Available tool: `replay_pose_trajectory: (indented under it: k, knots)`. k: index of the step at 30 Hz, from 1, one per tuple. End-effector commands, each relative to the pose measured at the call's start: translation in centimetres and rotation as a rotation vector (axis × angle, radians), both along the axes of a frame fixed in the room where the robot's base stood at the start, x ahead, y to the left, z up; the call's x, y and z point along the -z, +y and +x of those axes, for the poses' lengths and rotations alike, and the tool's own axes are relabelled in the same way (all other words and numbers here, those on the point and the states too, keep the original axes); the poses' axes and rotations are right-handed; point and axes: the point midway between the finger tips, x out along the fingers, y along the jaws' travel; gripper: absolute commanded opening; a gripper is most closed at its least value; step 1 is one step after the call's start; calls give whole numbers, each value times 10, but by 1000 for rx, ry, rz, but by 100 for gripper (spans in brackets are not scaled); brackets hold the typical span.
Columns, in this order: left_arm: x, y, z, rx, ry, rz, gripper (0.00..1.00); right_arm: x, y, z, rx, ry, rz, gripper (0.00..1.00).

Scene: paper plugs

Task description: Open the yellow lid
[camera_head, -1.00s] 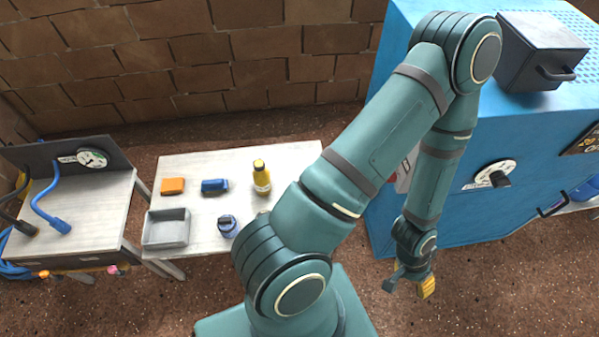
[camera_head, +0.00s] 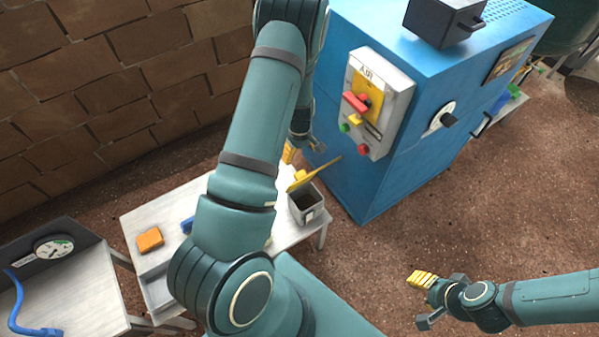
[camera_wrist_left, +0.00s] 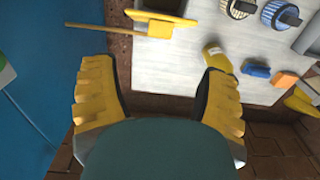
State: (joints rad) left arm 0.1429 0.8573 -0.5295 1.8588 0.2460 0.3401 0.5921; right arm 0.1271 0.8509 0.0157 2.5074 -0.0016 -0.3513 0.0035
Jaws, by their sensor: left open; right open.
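A grey box (camera_head: 306,210) stands near the right end of the white table, its dark inside visible. The yellow lid (camera_head: 308,179) is tilted up at its back edge, with a thin yellow bar reaching right. In the left wrist view the lid (camera_wrist_left: 160,28) shows at the top, beyond the fingers. My left gripper (camera_head: 303,149) is behind and above the lid, partly hidden by my arm; its open fingers (camera_wrist_left: 155,75) hold nothing, and I see no contact with the lid. My right gripper (camera_head: 424,301) is open and empty over the floor at lower right.
A blue machine (camera_head: 400,185) with a control panel (camera_head: 385,135) stands right of the table. An orange block (camera_head: 150,239) lies at the table's left. A yellow bottle (camera_wrist_left: 216,56) and a blue item (camera_wrist_left: 256,71) lie beyond the left fingers. Open floor fills the lower right.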

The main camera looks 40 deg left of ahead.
Motion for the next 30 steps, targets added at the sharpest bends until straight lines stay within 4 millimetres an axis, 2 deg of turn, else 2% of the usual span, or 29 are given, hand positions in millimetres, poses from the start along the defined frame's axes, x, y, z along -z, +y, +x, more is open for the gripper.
replay_pose_trajectory:
  k: [1, 6, 15, 21, 30]
  knots:
    - [12, 0, -1, 0, 2, -1, 73, 5, 0, 1, 1, -2, 0, 47]
    - [47, 0, -1, 1, 3, -1, 73, 13, -1, 2, 2, -5, -2, 47]
    - [99, -1, 0, 3, 0, -1, 73, 26, -1, 5, 3, -11, -3, 47]
    - [115, -1, 0, 4, 0, -1, 73, 29, -1, 6, 4, -14, -3, 47]
    - [117, -1, 0, 4, -1, 0, 73, 29, -1, 6, 4, -14, -3, 47]
